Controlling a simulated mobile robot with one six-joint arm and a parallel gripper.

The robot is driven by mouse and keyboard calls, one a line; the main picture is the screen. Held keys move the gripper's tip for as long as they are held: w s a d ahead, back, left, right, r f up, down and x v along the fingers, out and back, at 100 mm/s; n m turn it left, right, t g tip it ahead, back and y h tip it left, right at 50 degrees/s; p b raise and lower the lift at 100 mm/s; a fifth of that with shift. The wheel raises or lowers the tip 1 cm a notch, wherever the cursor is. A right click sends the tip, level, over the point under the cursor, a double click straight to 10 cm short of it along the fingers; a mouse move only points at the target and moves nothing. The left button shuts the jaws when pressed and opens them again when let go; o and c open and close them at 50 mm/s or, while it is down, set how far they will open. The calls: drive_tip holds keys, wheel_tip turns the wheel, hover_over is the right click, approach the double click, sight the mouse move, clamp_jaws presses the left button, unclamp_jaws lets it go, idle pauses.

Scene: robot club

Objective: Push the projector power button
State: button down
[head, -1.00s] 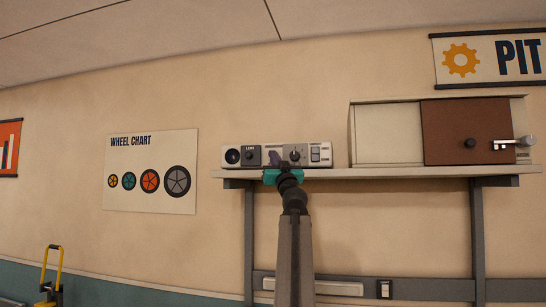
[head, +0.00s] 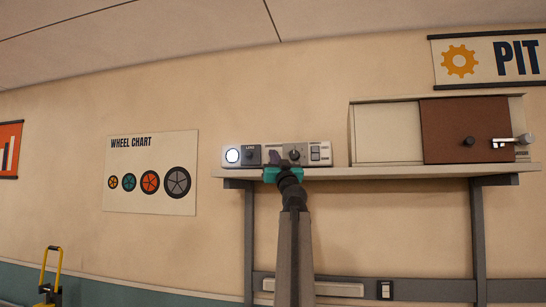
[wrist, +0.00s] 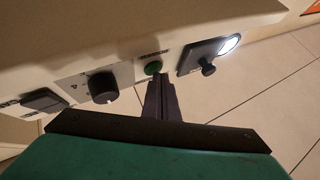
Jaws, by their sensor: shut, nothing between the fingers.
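The projector (head: 308,147) is a long white box on the wall shelf in the head view. Its round lens (head: 232,156) glows white at the left end, and the glow also shows in the wrist view (wrist: 229,44). The green power button (wrist: 153,67) is on its front between a black knob and the lens panel. My gripper (wrist: 159,77) is shut and empty, its fingertips right at the button's lower edge; I cannot tell if they touch it. In the head view my gripper (head: 276,158) hides the button.
Next to the button are a black knob (wrist: 103,87) and a lens panel with a small knob (wrist: 208,68). The shelf (head: 400,172) also holds a cabinet with a brown sliding door (head: 450,130) at right.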

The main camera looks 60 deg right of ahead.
drive_tip(key=shift+s+a+b, duration=0.1)
drive_tip(key=shift+a+b, duration=0.25)
drive_tip(key=shift+b, duration=0.15)
drive_tip(key=shift+a, duration=0.1)
idle(0.4)
drive_tip(key=shift+s+a, duration=0.3)
drive_tip(key=shift+a, duration=0.65)
drive_tip(key=shift+s+a, duration=0.3)
drive_tip(key=shift+a, duration=0.6)
drive_tip(key=shift+s+a, duration=0.3)
drive_tip(key=shift+a, duration=0.65)
